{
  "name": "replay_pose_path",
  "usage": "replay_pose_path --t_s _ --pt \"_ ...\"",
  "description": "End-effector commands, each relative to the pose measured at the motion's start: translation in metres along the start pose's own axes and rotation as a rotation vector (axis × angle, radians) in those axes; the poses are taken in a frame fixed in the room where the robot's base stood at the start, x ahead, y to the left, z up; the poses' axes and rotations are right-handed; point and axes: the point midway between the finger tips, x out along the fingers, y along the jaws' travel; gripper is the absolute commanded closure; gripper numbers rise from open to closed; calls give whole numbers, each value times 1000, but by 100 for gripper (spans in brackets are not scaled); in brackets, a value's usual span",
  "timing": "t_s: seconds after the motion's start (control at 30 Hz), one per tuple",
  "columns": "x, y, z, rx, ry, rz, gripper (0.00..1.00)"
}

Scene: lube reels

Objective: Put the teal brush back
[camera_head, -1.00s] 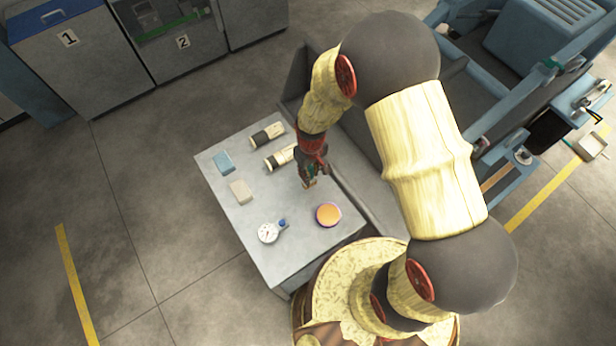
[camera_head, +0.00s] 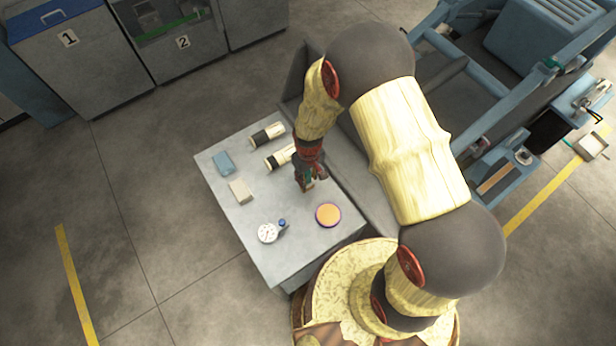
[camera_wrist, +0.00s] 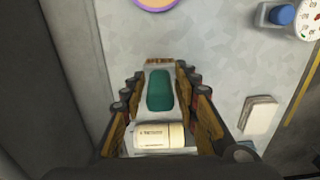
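The teal brush (camera_wrist: 160,90) is between the fingers of my gripper (camera_wrist: 162,72) in the wrist view. Its teal handle lies along the fingers, and a brown tip shows at its far end. In the head view my gripper (camera_head: 307,184) hangs over the right part of the grey table (camera_head: 245,222), with a bit of teal visible at it. The gripper looks shut on the brush; the finger contact is partly hidden. The brush's height above the table is hard to tell.
On the table are an orange round tin (camera_head: 328,215), a white dial gauge (camera_head: 268,233), a blue sponge-like block (camera_head: 223,162), a pale block (camera_head: 240,191) and two cream cylinders (camera_head: 267,135) (camera_head: 278,157). A grey panel (camera_head: 352,190) stands along the right edge.

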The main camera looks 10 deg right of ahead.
Motion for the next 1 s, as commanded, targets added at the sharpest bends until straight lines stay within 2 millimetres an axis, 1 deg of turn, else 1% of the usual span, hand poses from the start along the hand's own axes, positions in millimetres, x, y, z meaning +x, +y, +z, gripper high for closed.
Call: replay_pose_path --t_s 0.03,0.13,0.4,0.53,0.67,0.9,1.0 --pt "0 0 0 0 0 0 65" --pt "0 0 0 0 0 0 60" --pt "-1 0 0 0 0 0 60" --pt "-8 0 -1 0 2 0 60" --pt "-28 0 -2 0 5 1 60" --pt "-78 0 -1 0 4 1 60" --pt "-96 0 -1 0 3 1 60"
